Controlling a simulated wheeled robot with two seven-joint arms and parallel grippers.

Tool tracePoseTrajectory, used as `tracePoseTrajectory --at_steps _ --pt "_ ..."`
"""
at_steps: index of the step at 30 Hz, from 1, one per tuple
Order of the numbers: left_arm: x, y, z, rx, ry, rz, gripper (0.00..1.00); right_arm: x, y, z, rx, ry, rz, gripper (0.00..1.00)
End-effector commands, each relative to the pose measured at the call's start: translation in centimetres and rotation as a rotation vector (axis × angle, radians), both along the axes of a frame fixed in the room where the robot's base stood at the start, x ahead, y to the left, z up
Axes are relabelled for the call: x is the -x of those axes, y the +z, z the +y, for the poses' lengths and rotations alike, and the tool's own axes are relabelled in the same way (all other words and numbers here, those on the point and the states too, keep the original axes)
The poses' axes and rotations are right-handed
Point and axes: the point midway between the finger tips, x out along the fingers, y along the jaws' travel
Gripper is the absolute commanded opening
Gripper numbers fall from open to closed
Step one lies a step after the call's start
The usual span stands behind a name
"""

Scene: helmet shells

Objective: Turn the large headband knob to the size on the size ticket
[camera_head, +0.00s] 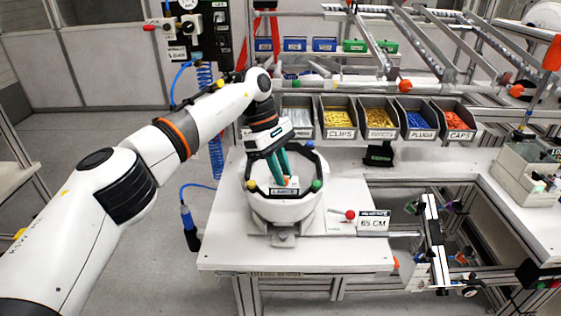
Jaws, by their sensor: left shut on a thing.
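A white round helmet fixture (284,209) stands on the white table, with a dark band and coloured balls around its rim. My left gripper (285,181) reaches down into it from above, its teal fingers shut on the large headband knob. The fingers mostly hide the knob, so its setting cannot be read. A small orange mark shows beside the fingertips. A small label plate (284,191) sits at the front of the ring; its text is too small to read. My right gripper is not seen.
A red ball-ended lever (350,215) lies between the fixture and the ticket. Bins of clips, rivets, plugs and caps (459,121) line the back. A blue-hosed tool (190,228) hangs at the left table edge. The front left tabletop is clear.

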Motion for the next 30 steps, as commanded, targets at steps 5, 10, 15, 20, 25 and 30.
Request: tracePoseTrajectory --at_steps 5,10,15,20,25,30 --pt "-0.1 0.2 -0.1 0.000 -0.098 0.001 0.00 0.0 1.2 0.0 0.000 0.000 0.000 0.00" --pt "-0.1 0.1 -0.1 0.000 -0.158 0.000 0.00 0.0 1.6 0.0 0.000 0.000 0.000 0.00" --pt "-0.1 0.0 -0.1 0.001 -0.188 -0.001 0.00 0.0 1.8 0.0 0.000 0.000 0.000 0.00" --pt "-0.1 0.0 -0.1 0.000 -0.194 -0.002 0.00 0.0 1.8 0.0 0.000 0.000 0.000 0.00" --pt "-0.1 0.0 -0.1 0.000 -0.194 -0.002 0.00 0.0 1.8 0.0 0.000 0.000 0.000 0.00" --pt "-0.1 0.0 -0.1 0.000 -0.194 -0.002 0.31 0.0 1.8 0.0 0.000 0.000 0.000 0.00"
